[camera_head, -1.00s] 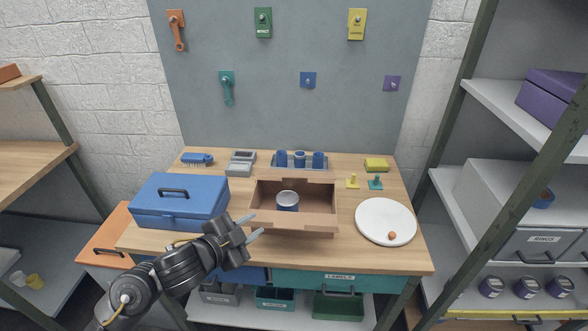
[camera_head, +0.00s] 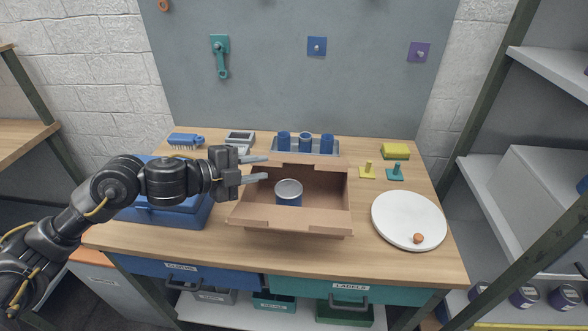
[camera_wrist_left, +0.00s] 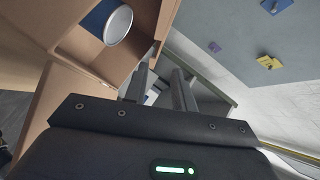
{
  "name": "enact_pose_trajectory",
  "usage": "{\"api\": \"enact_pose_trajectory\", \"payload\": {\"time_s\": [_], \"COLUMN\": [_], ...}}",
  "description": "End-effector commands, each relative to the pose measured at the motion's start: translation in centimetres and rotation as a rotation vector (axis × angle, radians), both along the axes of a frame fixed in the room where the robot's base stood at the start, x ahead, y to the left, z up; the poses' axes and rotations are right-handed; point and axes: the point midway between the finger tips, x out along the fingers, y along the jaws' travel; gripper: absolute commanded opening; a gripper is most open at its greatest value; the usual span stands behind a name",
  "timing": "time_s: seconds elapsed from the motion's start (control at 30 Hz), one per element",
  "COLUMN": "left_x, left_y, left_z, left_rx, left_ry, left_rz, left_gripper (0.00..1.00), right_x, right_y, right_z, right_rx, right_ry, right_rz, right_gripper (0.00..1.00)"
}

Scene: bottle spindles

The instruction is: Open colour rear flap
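An open cardboard box (camera_head: 295,243) sits on the workbench with a blue can (camera_head: 289,194) standing inside. Its rear flap (camera_head: 310,161) shows as a narrow brown strip along the back edge. A wider front flap (camera_head: 291,217) slopes along the near side. My left gripper (camera_head: 264,168) is at the box's rear left corner, fingers apart and empty, pointing right. I cannot tell whether a finger touches the flap. In the left wrist view, the can (camera_wrist_left: 118,26) shows in the box beside the spread fingers (camera_wrist_left: 160,88). My right gripper is not in view.
A tray with blue cups (camera_head: 305,144) stands right behind the box. A blue toolbox (camera_head: 165,213) lies under my left arm. A white plate (camera_head: 410,220) with a small orange-brown ball (camera_head: 417,239), yellow and teal spindles, and a yellow sponge (camera_head: 395,151) are at the right.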

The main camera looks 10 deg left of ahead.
Motion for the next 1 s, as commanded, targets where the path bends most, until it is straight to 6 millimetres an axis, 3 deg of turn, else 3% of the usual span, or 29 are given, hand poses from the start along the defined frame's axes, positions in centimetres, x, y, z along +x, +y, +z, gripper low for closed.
{"api": "enact_pose_trajectory", "payload": {"time_s": [0.27, 0.7, 1.0], "left_x": [0.7, 5.5, 6.9], "left_y": [-0.9, -6.2, -7.6], "left_z": [-0.2, -2.6, -3.3], "left_rx": [-0.002, -0.002, 0.0], "left_ry": [0.001, 0.001, -0.001], "left_rz": [-0.005, 0.0, 0.001], "left_gripper": [0.26, 0.26, 0.26], "right_x": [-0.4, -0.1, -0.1], "right_y": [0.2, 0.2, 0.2], "right_z": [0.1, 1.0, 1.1], "right_rx": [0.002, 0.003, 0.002], "right_ry": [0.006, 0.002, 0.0], "right_rz": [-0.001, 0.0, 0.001], "right_gripper": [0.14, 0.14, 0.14]}}
